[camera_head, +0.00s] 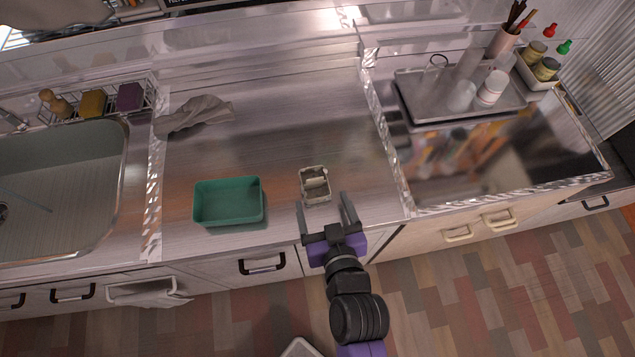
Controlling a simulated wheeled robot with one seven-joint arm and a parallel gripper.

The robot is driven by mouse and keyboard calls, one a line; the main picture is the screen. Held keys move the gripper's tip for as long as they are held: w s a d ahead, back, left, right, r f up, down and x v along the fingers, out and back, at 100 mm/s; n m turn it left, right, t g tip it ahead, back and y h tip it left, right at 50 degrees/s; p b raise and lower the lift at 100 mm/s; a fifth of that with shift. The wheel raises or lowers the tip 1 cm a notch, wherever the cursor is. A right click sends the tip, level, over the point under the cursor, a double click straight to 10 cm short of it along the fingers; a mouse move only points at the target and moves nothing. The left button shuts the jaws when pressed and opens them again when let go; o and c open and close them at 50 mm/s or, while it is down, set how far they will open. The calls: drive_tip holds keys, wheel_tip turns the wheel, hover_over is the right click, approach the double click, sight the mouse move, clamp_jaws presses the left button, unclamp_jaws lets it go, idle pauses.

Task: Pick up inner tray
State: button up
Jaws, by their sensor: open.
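A small pale tray (304,187) lies on the steel counter near its front edge; it looks like the inner tray. It has a light rim and a small cream piece inside that I cannot make out clearly. My gripper (322,202) is open, with its two grey fingers pointing away over the counter's front edge. The left finger is close to the tray's near left corner, and the right finger is to the right of the tray. I cannot tell whether either touches it. A green open box (228,222) sits to the left of the tray, apart from it.
A sink (70,180) is at the left, with a wire rack of sponges behind it. A grey cloth (195,115) lies at the back left. A metal tray (420,112) with cups stands on the right.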

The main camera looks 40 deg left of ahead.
sight(315, 184)
drive_tip(key=x, duration=0.2)
drive_tip(key=p+x, duration=0.1)
drive_tip(key=x, duration=0.2)
drive_tip(key=shift+w+a+r, duration=0.2)
drive_tip(key=shift+a, duration=0.35)
drive_tip(key=shift+w+a+f, duration=0.35)
drive_tip(key=shift+a, duration=0.1)
drive_tip(key=c, duration=1.4)
drive_tip(key=shift+r, duration=0.1)
